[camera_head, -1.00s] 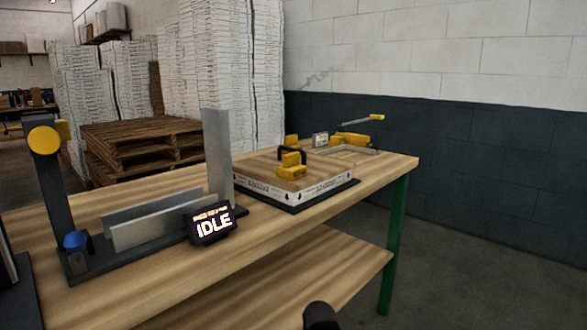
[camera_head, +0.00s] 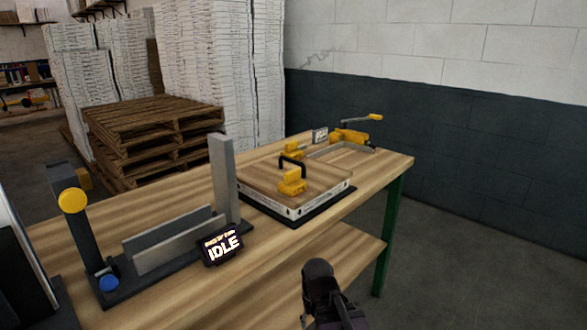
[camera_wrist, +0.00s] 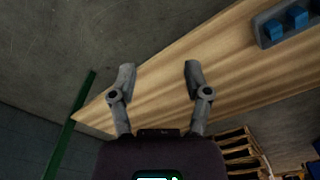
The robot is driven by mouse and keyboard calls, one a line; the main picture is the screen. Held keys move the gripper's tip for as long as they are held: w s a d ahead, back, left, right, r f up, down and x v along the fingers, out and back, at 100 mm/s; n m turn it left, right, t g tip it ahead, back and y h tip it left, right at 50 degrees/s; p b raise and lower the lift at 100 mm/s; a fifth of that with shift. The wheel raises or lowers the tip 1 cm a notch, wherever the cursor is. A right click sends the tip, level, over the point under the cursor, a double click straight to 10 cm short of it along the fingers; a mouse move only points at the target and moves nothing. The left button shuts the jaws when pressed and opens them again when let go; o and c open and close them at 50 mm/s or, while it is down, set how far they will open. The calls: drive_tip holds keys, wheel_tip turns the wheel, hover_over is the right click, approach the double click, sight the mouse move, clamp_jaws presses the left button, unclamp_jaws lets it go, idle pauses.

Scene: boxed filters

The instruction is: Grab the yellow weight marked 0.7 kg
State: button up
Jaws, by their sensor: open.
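In the head view, a yellow piece (camera_head: 292,183) sits on top of the wood-topped white box (camera_head: 325,200), beside a black handle. A second yellow piece (camera_head: 293,150) is just behind it, and a larger yellow one (camera_head: 348,137) is further back by a tray. No 0.7 kg marking is readable, so I cannot tell which is the weight. My gripper (camera_wrist: 160,73) is open and empty in the wrist view, its fingers apart over the workbench edge. None of the yellow pieces shows in the wrist view.
The wooden workbench (camera_head: 290,250) has a lower shelf and green legs. An "IDLE" display (camera_head: 222,246), grey upright plates (camera_head: 224,180) and a post with a yellow knob (camera_head: 72,201) stand at left. Blue blocks (camera_wrist: 297,15) show in the wrist view. The floor at right is clear.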

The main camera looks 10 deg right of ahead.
sight(285, 174)
drive_tip(key=w+r+n+t+h+p, duration=0.1)
drive_tip(key=w+r+n+p, duration=0.15)
drive_tip(key=r+p, duration=0.8)
drive_tip(key=w+r+n+h+p, duration=0.2)
drive_tip(key=w+r+p, duration=0.1)
drive_tip(key=r+p, duration=0.75)
drive_tip(key=w+a+r+n+t+h, duration=0.1)
drive_tip(key=w+r+n, duration=0.1)
drive_tip(key=w+n, duration=0.1)
drive_tip(key=w+a+r+n+t+h, duration=0.1)
drive_tip(key=w+r+n+h, duration=0.1)
drive_tip(key=w+n, duration=0.1)
drive_tip(key=w+a+r+n+t+h, duration=0.1)
drive_tip(key=w+r+n+h, duration=0.1)
drive_tip(key=n, duration=0.3)
drive_tip(key=shift+w+r, duration=0.5)
drive_tip(key=w+a+r+n+t+h, duration=0.3)
drive_tip(key=w+a+r+n, duration=0.3)
drive_tip(key=n, duration=0.3)
drive_tip(key=shift+w+a+r+n+t+h, duration=0.15)
drive_tip(key=shift+a+r+n+t+h, duration=0.25)
drive_tip(key=shift+a+r+t, duration=0.3)
drive_tip(key=shift+d, duration=0.15)
drive_tip(key=shift+b+x, duration=1.35)
drive_tip(key=shift+x, duration=2.9)
drive_tip(key=shift+d+f, duration=0.1)
